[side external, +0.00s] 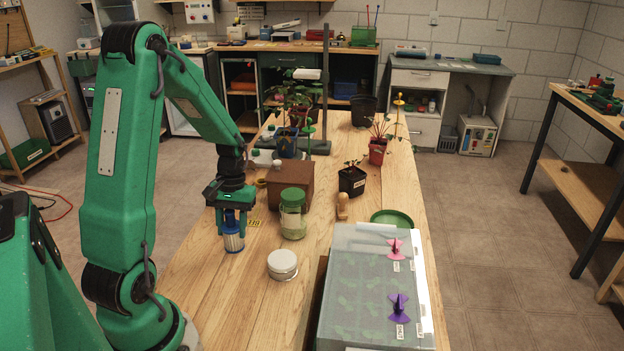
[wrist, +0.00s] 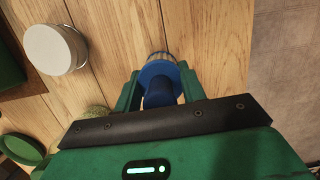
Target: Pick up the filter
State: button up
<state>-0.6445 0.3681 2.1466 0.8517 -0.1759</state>
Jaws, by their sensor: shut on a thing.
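The filter (side external: 233,242) is a small pale cylinder with blue ends, upright near the left edge of the wooden table in the side view. My gripper (side external: 233,222) points down over it, with its green fingers closed on either side of its blue upper part. In the wrist view the filter's blue cap (wrist: 160,72) sits between the two fingers of my gripper (wrist: 155,88). Whether its base touches the table or is slightly above it, I cannot tell.
A green-lidded jar (side external: 293,215) and a white-lidded round tin (side external: 282,264) stand to the right of the filter. A brown box (side external: 290,181) is behind the jar. A clear-covered seedling tray (side external: 350,300) fills the front right. Bare wood lies in front of the filter.

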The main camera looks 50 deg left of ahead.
aim_at(229, 211)
jog(key=shift+r, duration=0.65)
jog(key=v, duration=0.2)
jog(key=shift+s+d+r, duration=0.15)
jog(key=shift+r, duration=0.3)
jog(key=shift+y, duration=0.5)
jog(key=d+r, duration=0.2)
jog(key=d, duration=0.2)
jog(key=d+r, duration=0.2)
jog(key=d, duration=0.1)
jog(key=w+d+r, duration=0.1)
jog(key=d+r, duration=0.1)
jog(key=d, duration=0.2)
jog(key=shift+w+d+r, duration=0.1)
jog(key=shift+d+r, duration=0.2)
jog(key=shift+r, duration=0.1)
